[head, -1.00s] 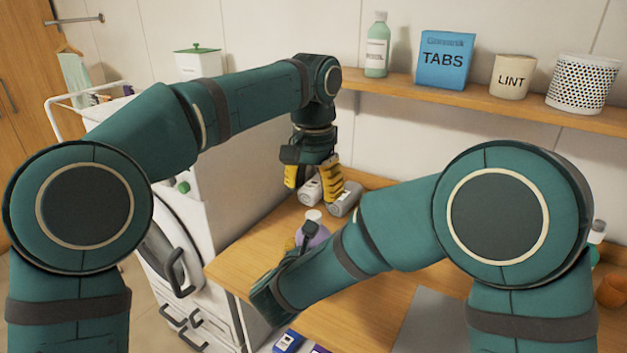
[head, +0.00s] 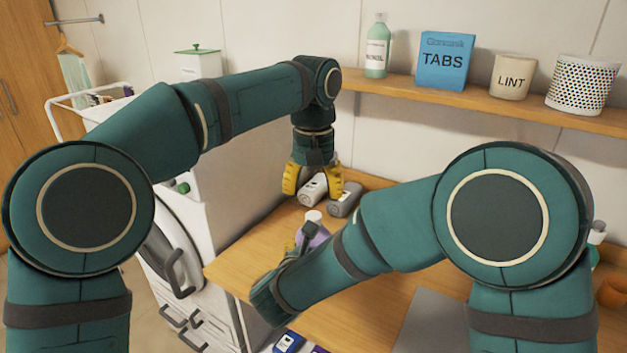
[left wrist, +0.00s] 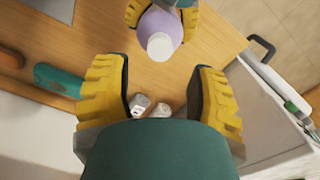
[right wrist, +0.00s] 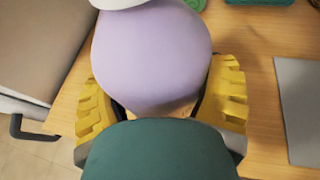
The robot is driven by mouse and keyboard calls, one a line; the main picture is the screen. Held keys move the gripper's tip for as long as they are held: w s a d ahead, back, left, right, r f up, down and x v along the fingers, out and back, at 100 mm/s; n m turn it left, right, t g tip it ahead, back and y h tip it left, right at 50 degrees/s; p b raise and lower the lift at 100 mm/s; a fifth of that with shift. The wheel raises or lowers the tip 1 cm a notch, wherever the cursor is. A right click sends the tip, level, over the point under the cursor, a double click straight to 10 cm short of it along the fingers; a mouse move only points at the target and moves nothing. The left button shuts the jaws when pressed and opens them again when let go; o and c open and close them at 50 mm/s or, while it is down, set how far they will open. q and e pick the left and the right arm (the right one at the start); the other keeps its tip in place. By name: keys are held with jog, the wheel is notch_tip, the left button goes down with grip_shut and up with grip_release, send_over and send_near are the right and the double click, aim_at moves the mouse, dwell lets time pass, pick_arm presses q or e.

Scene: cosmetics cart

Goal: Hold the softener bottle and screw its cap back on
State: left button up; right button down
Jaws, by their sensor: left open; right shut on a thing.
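The lavender softener bottle (head: 313,233) stands at the front of the wooden counter with a white cap (head: 313,216) on its top. How tightly the cap sits cannot be told. In the right wrist view my right gripper (right wrist: 160,100) is shut around the bottle's body (right wrist: 150,55). In the head view my right forearm hides most of this grip. My left gripper (head: 312,182) points down, open and empty, behind the bottle. In the left wrist view the bottle (left wrist: 172,22) and its white cap (left wrist: 160,46) show beyond and apart from the left fingers (left wrist: 157,80).
A grey mat (head: 430,320) lies at the right. A wall shelf (head: 480,100) holds several containers. A white washing machine (head: 165,240) is at the left.

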aim_at(313, 215)
pick_arm(q)
jog(key=shift+f, duration=3.15)
jog(key=shift+o, duration=0.2)
grip_shut()
jog(key=m, duration=0.3)
jog(key=shift+m, duration=0.4)
jog(key=shift+c, duration=0.2)
grip_release()
jog(key=shift+r, duration=0.1)
notch_tip(313, 215, up, 12)
